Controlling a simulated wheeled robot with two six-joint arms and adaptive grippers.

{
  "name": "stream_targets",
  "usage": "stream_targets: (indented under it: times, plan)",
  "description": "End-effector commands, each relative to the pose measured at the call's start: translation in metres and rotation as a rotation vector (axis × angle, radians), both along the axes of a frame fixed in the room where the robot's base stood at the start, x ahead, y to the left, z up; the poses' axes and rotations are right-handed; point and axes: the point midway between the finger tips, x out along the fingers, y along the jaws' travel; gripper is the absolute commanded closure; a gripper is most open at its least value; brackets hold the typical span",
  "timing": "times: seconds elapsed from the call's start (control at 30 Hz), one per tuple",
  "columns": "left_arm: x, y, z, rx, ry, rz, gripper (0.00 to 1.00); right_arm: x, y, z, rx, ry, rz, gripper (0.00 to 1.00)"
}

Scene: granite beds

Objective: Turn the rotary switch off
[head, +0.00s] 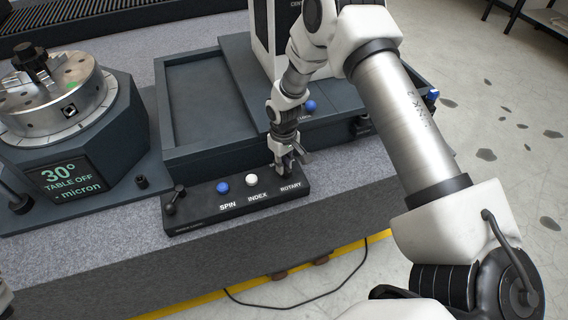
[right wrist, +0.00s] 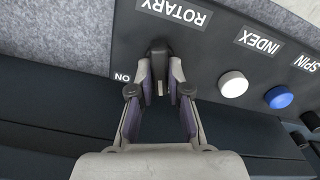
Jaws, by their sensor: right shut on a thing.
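The rotary switch is a small black knob (right wrist: 158,48) on the black control panel (head: 210,212), by the ROTARY label. In the right wrist view an ON label (right wrist: 122,77) is beside it. My right gripper (head: 288,164) reaches down to the panel's right end and hides most of the knob in the head view. In the right wrist view its fingers (right wrist: 160,75) are shut on the knob, one on each side. Which way the knob points is hard to tell. My left gripper is not in view.
A white INDEX button (head: 252,180), a blue SPIN button (head: 223,187) and a black lever (head: 175,198) share the panel. A dark tray (head: 205,90) is behind the panel.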

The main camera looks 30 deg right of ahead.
Motion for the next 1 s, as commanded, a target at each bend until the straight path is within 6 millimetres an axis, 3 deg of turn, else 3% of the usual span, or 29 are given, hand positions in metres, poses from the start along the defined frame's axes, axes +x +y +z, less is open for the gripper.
stream_targets:
  times: [0.53, 0.57, 0.6, 0.63, 1.0]
  plan:
    - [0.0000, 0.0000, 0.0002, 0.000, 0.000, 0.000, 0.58, 0.0020, 0.0000, 0.0017, -0.001, -0.006, 0.033, 1.00]
    - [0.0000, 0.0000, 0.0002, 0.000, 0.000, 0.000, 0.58, 0.0020, 0.0000, 0.0017, -0.001, -0.006, 0.033, 0.76]
    - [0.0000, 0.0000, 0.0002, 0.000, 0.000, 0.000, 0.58, 0.0020, 0.0000, 0.0017, -0.001, -0.006, 0.033, 0.62]
    - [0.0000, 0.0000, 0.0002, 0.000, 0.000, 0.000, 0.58, 0.0019, 0.0000, 0.0016, 0.000, -0.005, 0.033, 0.58]
    - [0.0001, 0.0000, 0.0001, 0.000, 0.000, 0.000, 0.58, 0.0009, 0.0002, 0.0074, 0.000, -0.003, 0.032, 0.58]
